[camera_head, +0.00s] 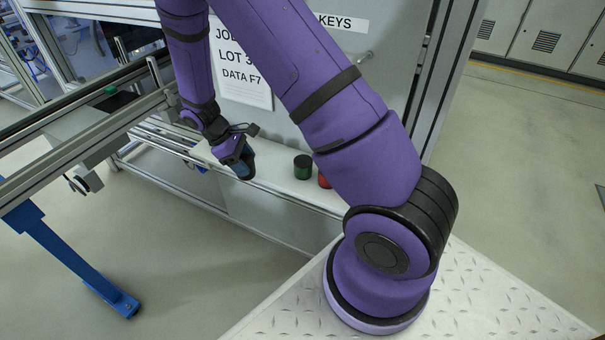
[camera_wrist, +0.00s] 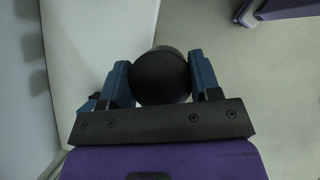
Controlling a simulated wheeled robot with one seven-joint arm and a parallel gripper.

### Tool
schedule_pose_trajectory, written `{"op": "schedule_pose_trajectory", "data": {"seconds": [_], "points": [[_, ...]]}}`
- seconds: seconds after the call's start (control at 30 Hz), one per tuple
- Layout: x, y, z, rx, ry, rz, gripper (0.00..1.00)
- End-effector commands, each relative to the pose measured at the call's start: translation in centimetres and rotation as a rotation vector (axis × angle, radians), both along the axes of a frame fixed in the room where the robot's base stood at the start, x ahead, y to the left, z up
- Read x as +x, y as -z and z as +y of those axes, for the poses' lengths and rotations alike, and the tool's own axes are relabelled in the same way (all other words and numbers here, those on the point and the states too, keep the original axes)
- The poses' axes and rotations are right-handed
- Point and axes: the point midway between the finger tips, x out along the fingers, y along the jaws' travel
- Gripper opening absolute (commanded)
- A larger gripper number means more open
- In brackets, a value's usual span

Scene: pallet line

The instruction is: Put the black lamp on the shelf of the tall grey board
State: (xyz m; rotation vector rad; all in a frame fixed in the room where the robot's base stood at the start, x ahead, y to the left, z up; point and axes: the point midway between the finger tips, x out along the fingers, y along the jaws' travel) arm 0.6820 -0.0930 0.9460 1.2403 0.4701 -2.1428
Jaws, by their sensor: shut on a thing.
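My gripper (camera_head: 243,166) is in front of the tall grey board, at its low white shelf. In the wrist view its two blue fingers (camera_wrist: 161,82) are shut on the black lamp (camera_wrist: 160,72), whose round dark top shows between them. In the head view the lamp is mostly hidden by the gripper. The tall grey board (camera_head: 385,100) stands behind my arm. Its white shelf (camera_head: 272,178) also shows in the wrist view (camera_wrist: 95,50), left of the lamp. The lamp appears near the shelf's front edge; I cannot tell whether it touches the shelf.
A green lamp (camera_head: 303,167) and a red lamp (camera_head: 323,180), partly behind my arm, stand on the shelf to the right of my gripper. A small green thing shows left of it. A conveyor frame (camera_head: 90,140) stands at left. A paper sign (camera_head: 241,65) hangs on the board.

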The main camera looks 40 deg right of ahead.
Motion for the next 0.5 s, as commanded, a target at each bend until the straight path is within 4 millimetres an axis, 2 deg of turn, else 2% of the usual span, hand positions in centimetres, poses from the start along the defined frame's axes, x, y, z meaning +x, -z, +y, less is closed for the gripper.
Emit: {"op": "schedule_pose_trajectory", "data": {"seconds": [0.03,0.2,0.4,0.5], "points": [[-1.6,-0.2,-0.2,-0.003,-0.074,0.003,0.32],[-5.7,-0.6,-1.0,-0.001,-0.295,0.003,0.32],[-9.5,-1.2,-1.6,0.000,-0.480,0.002,0.32],[-10.7,-1.5,-1.8,0.000,-0.539,0.001,0.32]]}}
